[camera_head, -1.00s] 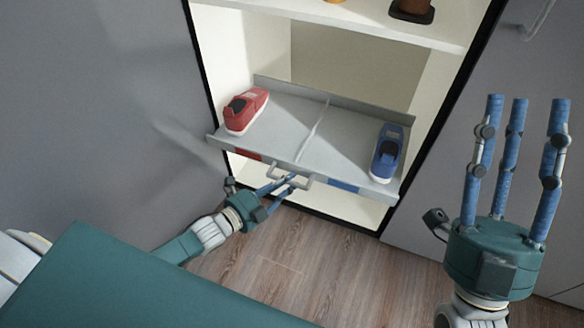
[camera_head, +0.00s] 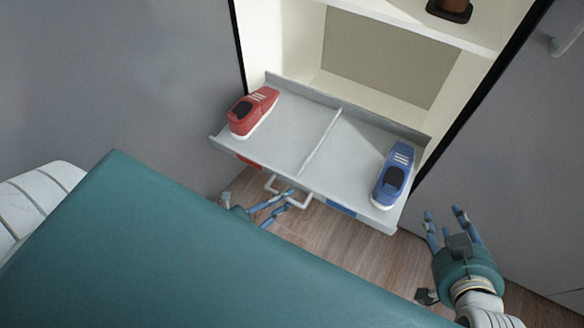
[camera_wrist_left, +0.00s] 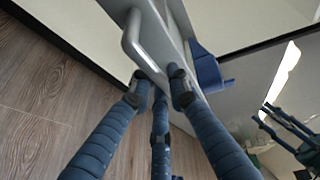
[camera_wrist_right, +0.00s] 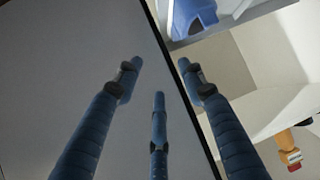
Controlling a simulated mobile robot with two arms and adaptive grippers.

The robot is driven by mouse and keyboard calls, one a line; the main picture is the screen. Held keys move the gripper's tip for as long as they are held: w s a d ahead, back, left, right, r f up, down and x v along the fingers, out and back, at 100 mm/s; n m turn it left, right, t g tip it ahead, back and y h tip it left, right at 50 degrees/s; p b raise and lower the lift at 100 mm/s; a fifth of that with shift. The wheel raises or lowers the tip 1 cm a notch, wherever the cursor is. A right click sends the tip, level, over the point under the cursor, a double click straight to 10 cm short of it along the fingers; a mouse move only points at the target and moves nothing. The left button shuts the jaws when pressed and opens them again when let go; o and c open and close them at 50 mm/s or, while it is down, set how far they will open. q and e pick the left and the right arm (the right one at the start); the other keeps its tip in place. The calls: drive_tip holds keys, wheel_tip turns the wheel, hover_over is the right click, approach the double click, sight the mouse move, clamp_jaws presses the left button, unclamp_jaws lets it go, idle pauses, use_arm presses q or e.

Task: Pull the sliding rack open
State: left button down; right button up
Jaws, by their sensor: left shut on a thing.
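The grey sliding rack (camera_head: 268,158) sticks out of the cabinet, with a raised divider down its middle. A red shoe (camera_head: 252,111) stands on its left half and a blue shoe (camera_head: 393,176) on its right half. The rack's handle (camera_head: 300,203) is on its front edge; it also shows in the left wrist view (camera_wrist_left: 133,40). My left gripper (camera_head: 284,201) is shut on the handle, partly hidden behind a teal part of my body. My right gripper (camera_head: 445,222) is open and empty, right of the rack, apart from it.
The cabinet (camera_head: 379,61) is open, with a shelf (camera_head: 408,22) above the rack carrying a dark brown object (camera_head: 450,8). A grey door (camera_head: 150,70) is at left and another grey panel (camera_head: 510,160) at right. Wooden floor (camera_head: 340,235) shows below the rack.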

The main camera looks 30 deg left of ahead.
use_arm(q)
drive_tip(key=s, duration=0.4)
drive_tip(key=shift+a+p, duration=0.1)
drive_tip(key=shift+p, duration=0.3)
use_arm(e)
drive_tip(key=s+d+f+g+h, duration=0.1)
drive_tip(key=s+d+f+g, duration=0.1)
drive_tip(key=s+f+g, duration=0.1)
drive_tip(key=shift+s+f, duration=0.8)
drive_tip(key=shift+s, duration=0.45)
use_arm(q)
drive_tip(key=c, duration=1.6)
unclamp_jaws()
drive_tip(key=shift+c, duration=0.2)
drive_tip(key=v, duration=1.2)
drive_tip(key=shift+r, duration=0.1)
